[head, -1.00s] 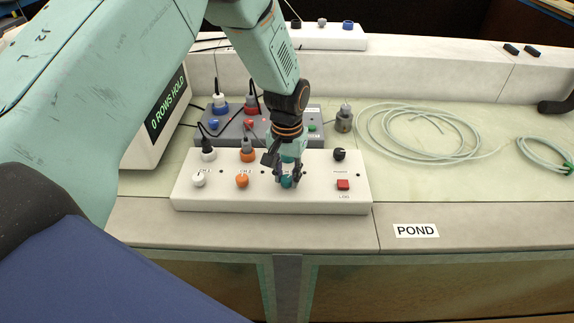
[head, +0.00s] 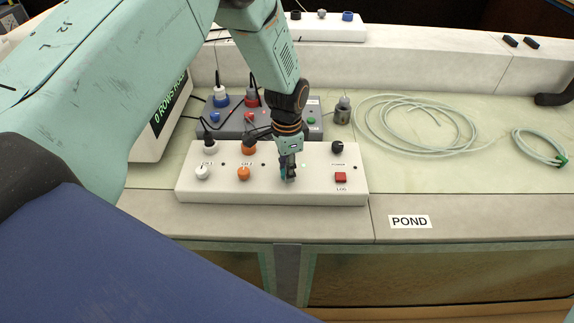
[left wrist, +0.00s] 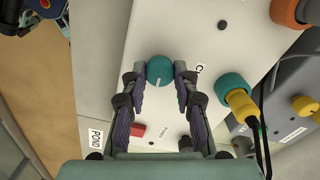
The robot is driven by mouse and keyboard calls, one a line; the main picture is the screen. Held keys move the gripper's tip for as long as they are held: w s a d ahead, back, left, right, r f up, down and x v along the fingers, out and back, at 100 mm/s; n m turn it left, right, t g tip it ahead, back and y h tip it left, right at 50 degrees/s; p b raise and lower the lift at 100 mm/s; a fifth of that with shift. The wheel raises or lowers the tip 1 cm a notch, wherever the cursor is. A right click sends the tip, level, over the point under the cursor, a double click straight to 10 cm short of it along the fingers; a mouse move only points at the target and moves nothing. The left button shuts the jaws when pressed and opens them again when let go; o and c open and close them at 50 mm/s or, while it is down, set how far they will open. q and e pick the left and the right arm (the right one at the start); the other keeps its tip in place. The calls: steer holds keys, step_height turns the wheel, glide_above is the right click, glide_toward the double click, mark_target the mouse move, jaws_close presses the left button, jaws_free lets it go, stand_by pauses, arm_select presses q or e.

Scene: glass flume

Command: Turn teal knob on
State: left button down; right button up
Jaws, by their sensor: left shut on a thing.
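The teal knob (left wrist: 159,70) is on the white control box (head: 210,191), and a short pale mark shows on its face. My left gripper (head: 288,175) comes down on it from above. In the left wrist view, the fingertips of my left gripper (left wrist: 160,80) are on both sides of the knob and shut on it. In the head view the fingers mostly hide the knob. A small pale spot (head: 303,165) shows on the box just right of the fingers; the other small spots look dark. My right gripper is not in view.
A white knob (head: 202,172) and an orange knob (head: 243,173) are left of the gripper. Behind are a grey box (head: 232,130) with cabled plugs and coiled tubing (head: 420,125). The POND label (head: 410,221) is on the front ledge.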

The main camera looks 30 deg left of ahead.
arm_select(q)
steer(key=shift+w+r+m, duration=0.1)
steer(key=shift+w+m, duration=0.05)
steer(key=shift+m, duration=0.45)
steer(key=c, duration=1)
jaws_free()
step_height(320, 180, up, 12)
